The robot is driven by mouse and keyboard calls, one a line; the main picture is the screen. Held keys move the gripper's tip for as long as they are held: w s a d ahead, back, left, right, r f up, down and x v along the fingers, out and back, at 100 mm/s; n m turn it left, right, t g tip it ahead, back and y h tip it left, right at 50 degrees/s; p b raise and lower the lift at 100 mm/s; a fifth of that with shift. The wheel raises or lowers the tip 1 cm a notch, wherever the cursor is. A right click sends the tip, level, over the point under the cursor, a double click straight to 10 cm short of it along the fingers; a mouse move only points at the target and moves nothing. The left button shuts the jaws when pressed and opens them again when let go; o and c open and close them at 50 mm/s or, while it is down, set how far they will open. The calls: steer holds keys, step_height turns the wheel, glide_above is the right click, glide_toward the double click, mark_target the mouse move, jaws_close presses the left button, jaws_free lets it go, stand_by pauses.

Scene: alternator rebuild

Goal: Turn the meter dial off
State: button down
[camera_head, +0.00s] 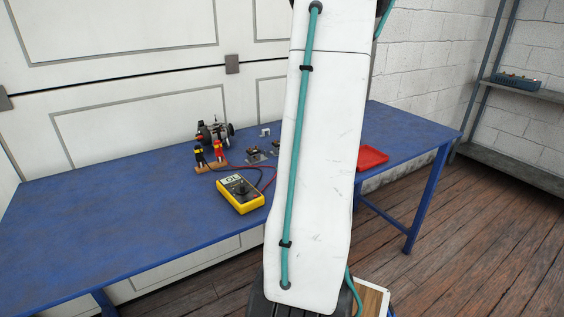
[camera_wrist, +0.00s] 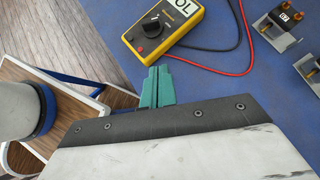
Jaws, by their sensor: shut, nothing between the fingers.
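The yellow meter (camera_head: 240,194) lies on the blue table, left of my white arm in the head view. Its display reads "OL". In the wrist view the meter (camera_wrist: 178,22) is at the top, with its black dial (camera_wrist: 152,27) near the lower left end. My gripper (camera_wrist: 157,72) shows there as two teal fingers, shut with nothing between them. The fingertips lie just below the dial end of the meter in the picture; I cannot tell the height between them. In the head view my arm hides the gripper.
Red and black leads (camera_wrist: 222,70) run from the meter. On the blue table (camera_head: 110,220) stand probes in a wooden holder (camera_head: 212,165), an alternator part (camera_head: 214,133), small brackets (camera_head: 257,153) and a red tray (camera_head: 371,157). The table's left side is clear.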

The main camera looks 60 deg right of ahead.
mark_target(255, 189)
steer(key=x, duration=0.6)
steer(key=w+a, duration=0.2)
steer(key=w, duration=0.1)
steer(key=shift+f, duration=0.2)
steer(key=shift+w+a, duration=0.2)
steer(key=shift+w, duration=0.15)
steer(key=shift+d, duration=0.15)
